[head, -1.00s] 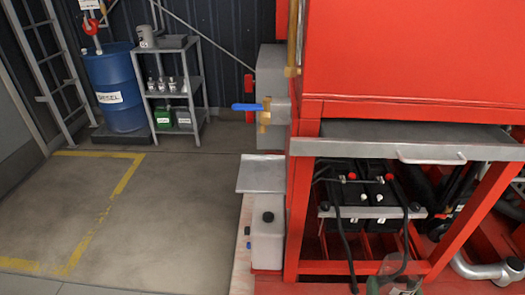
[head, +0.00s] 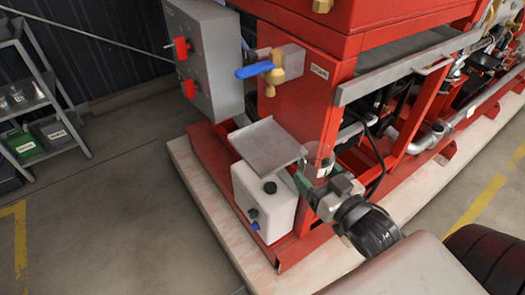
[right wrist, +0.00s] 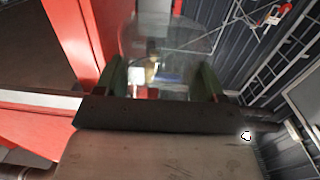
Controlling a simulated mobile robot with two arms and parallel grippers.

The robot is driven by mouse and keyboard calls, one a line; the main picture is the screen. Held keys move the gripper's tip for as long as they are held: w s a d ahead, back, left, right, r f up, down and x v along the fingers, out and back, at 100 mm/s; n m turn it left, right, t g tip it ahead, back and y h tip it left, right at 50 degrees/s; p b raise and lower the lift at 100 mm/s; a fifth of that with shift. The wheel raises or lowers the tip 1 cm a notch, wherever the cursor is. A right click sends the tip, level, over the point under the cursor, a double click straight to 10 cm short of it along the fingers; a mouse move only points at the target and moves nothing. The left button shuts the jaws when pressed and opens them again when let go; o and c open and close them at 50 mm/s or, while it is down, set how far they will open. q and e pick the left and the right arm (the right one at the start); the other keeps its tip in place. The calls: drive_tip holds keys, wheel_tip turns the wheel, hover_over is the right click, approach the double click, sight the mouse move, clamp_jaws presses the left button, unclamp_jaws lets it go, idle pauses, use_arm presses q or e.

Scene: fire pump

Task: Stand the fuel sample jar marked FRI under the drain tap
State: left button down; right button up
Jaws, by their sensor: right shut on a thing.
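The drain tap (head: 277,70) is a brass valve with a blue lever, on the red frame's end in the head view. A flat grey metal shelf (head: 262,145) lies below it, with nothing on it. My right gripper (head: 314,180) is shut on a clear jar (head: 318,163), just right of the shelf and lower than the tap. In the right wrist view the clear jar (right wrist: 172,45) shows between the green fingers (right wrist: 172,82). I cannot read a marking on it. My left gripper is out of view.
A white tank (head: 264,200) with dark caps stands under the shelf. A grey box with red switches (head: 205,60) is left of the tap. The red upright (head: 315,100) stands close behind the jar.

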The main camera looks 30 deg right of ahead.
drive_tip(key=shift+w+d+r+y+b, duration=0.2)
drive_tip(key=shift+d+r+y+b, duration=0.1)
drive_tip(key=shift+d+y, duration=0.2)
drive_tip(key=shift+w+d+r, duration=0.1)
drive_tip(key=shift+w+r, duration=0.1)
drive_tip(key=shift+w, duration=0.1)
drive_tip(key=p, duration=0.1)
hover_over(271, 147)
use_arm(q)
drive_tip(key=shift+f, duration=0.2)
use_arm(e)
drive_tip(key=shift+f, duration=1.8)
drive_tip(key=shift+f, duration=0.1)
drive_tip(key=o, duration=1)
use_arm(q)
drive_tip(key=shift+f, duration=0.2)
use_arm(e)
drive_tip(key=s+d, duration=0.1)
drive_tip(key=s, duration=1.1)
drive_tip(key=shift+d, duration=0.35)
